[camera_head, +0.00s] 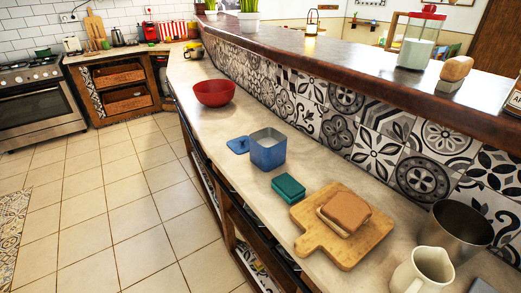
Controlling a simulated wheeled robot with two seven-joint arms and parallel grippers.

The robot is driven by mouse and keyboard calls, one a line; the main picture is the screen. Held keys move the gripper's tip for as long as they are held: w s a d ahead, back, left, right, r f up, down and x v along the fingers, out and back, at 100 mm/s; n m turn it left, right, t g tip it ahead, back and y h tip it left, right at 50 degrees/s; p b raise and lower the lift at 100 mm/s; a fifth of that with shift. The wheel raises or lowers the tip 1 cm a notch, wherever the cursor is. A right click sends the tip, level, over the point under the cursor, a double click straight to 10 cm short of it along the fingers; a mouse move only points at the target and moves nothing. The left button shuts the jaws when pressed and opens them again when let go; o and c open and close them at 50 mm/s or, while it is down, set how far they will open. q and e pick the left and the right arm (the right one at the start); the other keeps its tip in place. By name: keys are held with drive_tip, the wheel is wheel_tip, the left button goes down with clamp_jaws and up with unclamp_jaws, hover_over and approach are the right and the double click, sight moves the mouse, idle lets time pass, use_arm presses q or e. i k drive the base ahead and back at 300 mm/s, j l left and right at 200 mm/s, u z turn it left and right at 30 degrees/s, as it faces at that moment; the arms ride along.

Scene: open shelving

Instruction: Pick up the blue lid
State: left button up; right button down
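The blue lid (238,145) lies flat on the light counter, just left of a blue square container (268,152). The container stands upright and open at the top, with something pale inside. The lid is close beside the container; I cannot tell whether they touch. Neither of my grippers shows in the head view.
A red bowl (214,92) stands farther back on the counter (225,120). Nearer are a teal box (288,187), a wooden board (343,249) with a brown-topped block (345,210), a metal pot (460,230) and a cream pitcher (422,270). A tiled wall (340,130) with a raised ledge bounds the right.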

sight(240, 145)
drive_tip(key=i+j+z, duration=0.3)
drive_tip(key=j+z, duration=0.25)
drive_tip(key=j, duration=0.15)
drive_tip(key=i+j+z, duration=0.3)
drive_tip(key=j, duration=0.15)
drive_tip(key=j+z, duration=0.55)
drive_tip(key=j, duration=0.3)
